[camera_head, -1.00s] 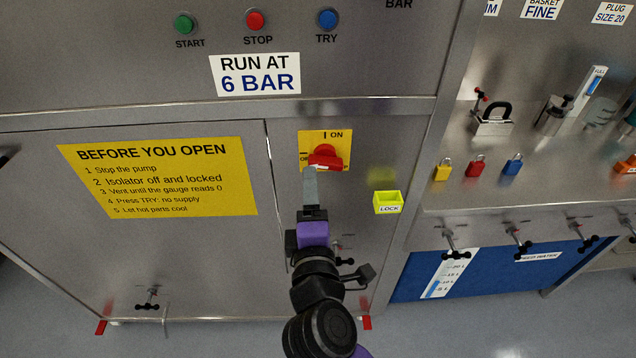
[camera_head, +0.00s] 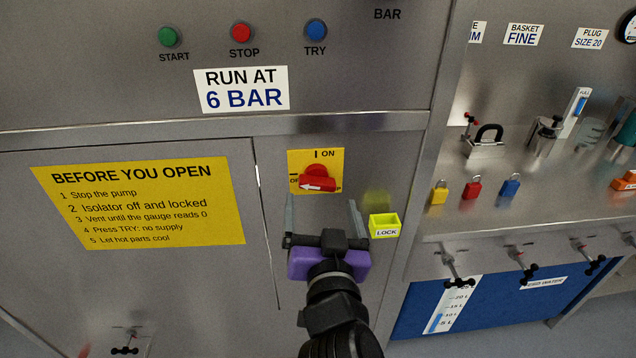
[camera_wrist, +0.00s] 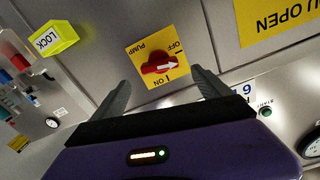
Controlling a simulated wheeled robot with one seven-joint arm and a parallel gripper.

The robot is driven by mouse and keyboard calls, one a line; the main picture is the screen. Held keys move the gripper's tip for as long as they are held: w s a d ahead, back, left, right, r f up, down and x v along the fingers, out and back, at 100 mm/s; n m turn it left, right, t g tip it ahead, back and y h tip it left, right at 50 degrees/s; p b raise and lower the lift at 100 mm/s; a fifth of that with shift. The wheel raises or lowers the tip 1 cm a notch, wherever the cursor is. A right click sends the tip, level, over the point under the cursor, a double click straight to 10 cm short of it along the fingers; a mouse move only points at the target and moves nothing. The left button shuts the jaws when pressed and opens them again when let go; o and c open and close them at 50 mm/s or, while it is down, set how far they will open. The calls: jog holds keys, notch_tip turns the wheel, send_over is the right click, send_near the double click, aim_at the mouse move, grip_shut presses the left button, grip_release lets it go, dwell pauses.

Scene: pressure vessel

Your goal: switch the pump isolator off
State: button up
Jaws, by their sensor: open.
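The pump isolator is a red rotary handle (camera_head: 318,179) on a yellow plate (camera_head: 331,157), on the grey front panel. Its white arrow points left, toward the OFF mark; ON is at the top. In the wrist view the handle (camera_wrist: 159,64) appears turned over, its arrow pointing right toward OFF. My gripper (camera_head: 322,213) is open and empty, below the handle in the head view and apart from it. In the wrist view my gripper's fingers (camera_wrist: 160,82) stand to either side of the handle's line, with nothing between them.
A yellow LOCK box (camera_head: 385,227) is on the panel right of my gripper. START (camera_head: 168,37), STOP (camera_head: 241,33) and TRY (camera_head: 316,30) buttons sit above.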

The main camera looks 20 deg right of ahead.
aim_at(318, 186)
jog(key=shift+p+x, duration=0.95)
jog(key=shift+x, duration=2.9)
